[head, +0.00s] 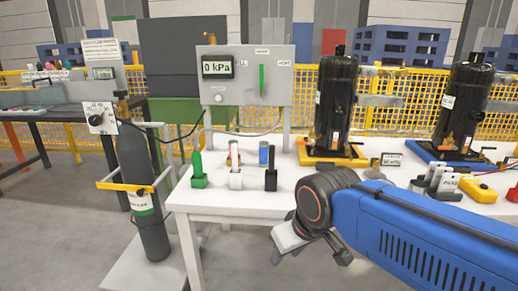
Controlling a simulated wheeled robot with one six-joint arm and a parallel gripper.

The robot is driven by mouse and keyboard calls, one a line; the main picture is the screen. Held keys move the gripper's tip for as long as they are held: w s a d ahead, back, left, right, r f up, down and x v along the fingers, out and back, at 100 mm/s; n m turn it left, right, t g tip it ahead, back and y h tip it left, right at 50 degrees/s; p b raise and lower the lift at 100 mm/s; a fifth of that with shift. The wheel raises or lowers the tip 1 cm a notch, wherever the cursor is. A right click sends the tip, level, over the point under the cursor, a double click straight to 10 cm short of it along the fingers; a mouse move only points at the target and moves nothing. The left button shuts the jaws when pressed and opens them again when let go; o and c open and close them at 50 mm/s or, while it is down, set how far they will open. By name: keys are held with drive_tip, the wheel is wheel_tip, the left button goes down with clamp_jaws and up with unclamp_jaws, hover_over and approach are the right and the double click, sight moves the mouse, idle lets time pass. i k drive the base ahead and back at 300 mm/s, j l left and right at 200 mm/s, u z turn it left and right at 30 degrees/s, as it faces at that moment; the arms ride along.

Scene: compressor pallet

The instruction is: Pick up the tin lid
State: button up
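I cannot make out a tin lid for certain in the head view. A small blue cylinder with a pale top (263,154) stands on the white table (215,205), but I cannot tell whether it is a tin or has a lid. My gripper (290,243) is low in front of the table's front edge, partly hidden by my blue arm. Its fingers are too small and covered to show whether they are open or shut. I see nothing held in it.
Green (198,175), white (235,175) and black (271,177) holders stand on the table. A 0 kPa gauge panel (245,85) rises behind. Two black compressors (335,105) (462,105) stand right. A grey gas cylinder (140,185) stands left of the table. The table's front left is clear.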

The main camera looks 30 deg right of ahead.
sight(374, 174)
drive_tip(key=z, duration=1.45)
